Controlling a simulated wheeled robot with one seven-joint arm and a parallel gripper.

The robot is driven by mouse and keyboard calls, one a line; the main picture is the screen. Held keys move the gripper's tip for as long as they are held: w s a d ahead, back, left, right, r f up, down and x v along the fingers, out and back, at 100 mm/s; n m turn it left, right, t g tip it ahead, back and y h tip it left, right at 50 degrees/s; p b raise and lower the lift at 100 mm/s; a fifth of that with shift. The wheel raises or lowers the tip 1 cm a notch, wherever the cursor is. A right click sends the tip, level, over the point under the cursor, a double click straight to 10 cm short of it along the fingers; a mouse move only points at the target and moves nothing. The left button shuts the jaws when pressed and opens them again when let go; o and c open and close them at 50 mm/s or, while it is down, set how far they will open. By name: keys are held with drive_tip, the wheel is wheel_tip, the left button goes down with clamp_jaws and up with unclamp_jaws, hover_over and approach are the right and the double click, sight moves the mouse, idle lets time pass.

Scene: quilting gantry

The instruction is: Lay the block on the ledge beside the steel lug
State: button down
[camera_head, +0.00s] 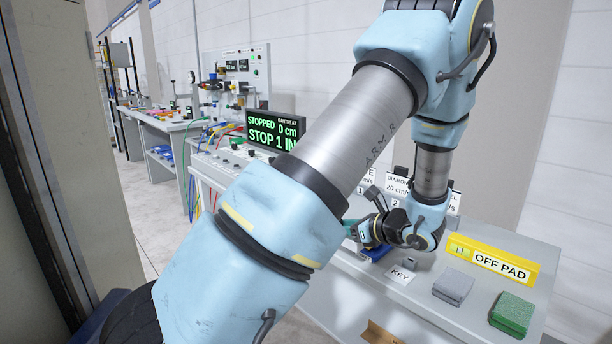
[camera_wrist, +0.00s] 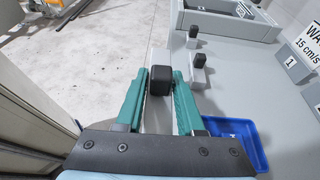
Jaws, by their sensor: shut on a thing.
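My gripper (camera_wrist: 160,72) has teal fingers and is shut on a small piece with a black square end (camera_wrist: 160,82) and a pale grey part beyond it. I cannot tell for sure whether this piece is the block. In the head view my gripper (camera_head: 357,230) is small and partly hidden by my arm, over the left side of the grey bench (camera_head: 345,285). A grey block (camera_head: 454,286) and a green block (camera_head: 513,313) lie on the bench to the right. I cannot pick out the steel lug or the ledge with certainty.
A blue tray (camera_wrist: 241,143) lies right of my gripper. Two pale boxes with black knobs (camera_wrist: 194,33) (camera_wrist: 197,62) stand ahead on the bench. The display (camera_head: 273,130) reads STOPPED 0 cm.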

drive_tip(key=a+f+m+t+h, duration=0.2)
drive_tip(key=a+f+m+h, duration=0.1)
drive_tip(key=a+f, duration=1.1)
drive_tip(key=shift+a+f, duration=0.3)
drive_tip(key=shift+a, duration=1.45)
drive_tip(key=shift+a, duration=0.1)
